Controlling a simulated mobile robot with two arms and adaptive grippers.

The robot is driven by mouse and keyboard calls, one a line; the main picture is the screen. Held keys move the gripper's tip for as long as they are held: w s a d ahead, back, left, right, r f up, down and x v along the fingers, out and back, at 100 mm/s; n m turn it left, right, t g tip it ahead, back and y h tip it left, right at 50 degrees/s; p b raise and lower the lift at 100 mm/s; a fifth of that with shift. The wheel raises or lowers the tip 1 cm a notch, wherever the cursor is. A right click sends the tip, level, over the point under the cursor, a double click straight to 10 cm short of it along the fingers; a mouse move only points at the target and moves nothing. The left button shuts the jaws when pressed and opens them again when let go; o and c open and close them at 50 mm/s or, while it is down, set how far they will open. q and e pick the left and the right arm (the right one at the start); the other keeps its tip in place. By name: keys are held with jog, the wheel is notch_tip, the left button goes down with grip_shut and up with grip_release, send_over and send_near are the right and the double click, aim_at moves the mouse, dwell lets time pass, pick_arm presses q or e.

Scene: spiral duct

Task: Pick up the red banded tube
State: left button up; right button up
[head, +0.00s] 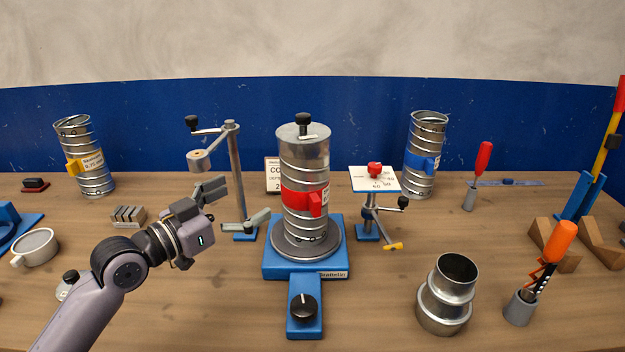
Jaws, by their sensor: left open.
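The red banded tube (303,166) is a ribbed metal spiral duct with a red band and red tab around its middle. It stands upright on a round metal plate (306,247) on a blue base, near the table's centre. A metal cap with a black knob sits on its top. My left gripper (234,205) is open and empty, to the left of the tube and apart from it, with its fingers pointing right toward it. My right gripper is out of view.
A metal post with a crank (237,170) stands behind my left gripper. Yellow-banded (84,150) and blue-banded (426,150) tubes stand at the back. A metal reducer (446,295) is at front right.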

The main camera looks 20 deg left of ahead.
aim_at(287, 172)
pick_arm(q)
jog(key=p+x, duration=0.1)
jog(key=x, duration=0.1)
jog(key=r+p+x, duration=0.1)
jog(key=x, duration=0.1)
jog(key=p+x, duration=0.1)
jog(key=x, duration=0.2)
jog(key=shift+s+d+r, duration=0.1)
jog(key=shift+d+r, duration=0.15)
jog(key=p+x, duration=0.1)
jog(key=x, duration=0.2)
jog(key=shift+f, duration=0.15)
jog(key=shift+w+d, duration=0.2)
jog(key=shift+w, duration=0.3)
jog(key=shift+w+d+p, duration=0.1)
jog(key=shift+w+p, duration=0.15)
jog(key=shift+p, duration=0.15)
jog(key=p+x, duration=0.1)
jog(key=x, duration=0.3)
jog(key=shift+f+p, duration=0.15)
jog(key=shift+p, duration=0.15)
jog(key=shift+w+d+f, duration=0.1)
jog(key=shift+w+d, duration=0.05)
jog(key=shift+w, duration=0.15)
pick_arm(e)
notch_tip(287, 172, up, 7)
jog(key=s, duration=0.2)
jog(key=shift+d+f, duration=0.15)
